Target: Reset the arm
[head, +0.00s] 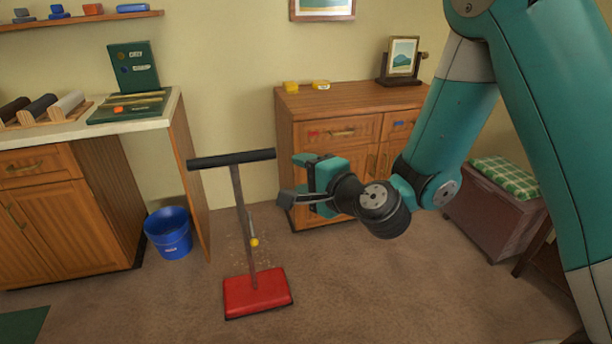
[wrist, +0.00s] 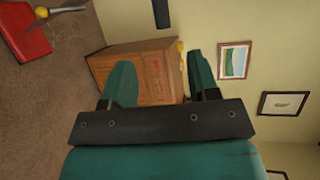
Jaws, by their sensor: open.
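My gripper (head: 289,180) is open and empty in the head view. It is held in mid-air at the end of my arm, pointing left, in front of the wooden cabinet. In the wrist view its two fingers (wrist: 160,85) stand apart with nothing between them. My teal arm comes down from the upper right and bends at the wrist.
A red-based stand (head: 257,293) with a black top bar (head: 231,158) stands upright left of my gripper. A wooden cabinet (head: 345,108) is behind. A counter (head: 160,112), blue bucket (head: 168,233) and cushioned chest (head: 490,222) stand around. Carpet (head: 390,290) in front is clear.

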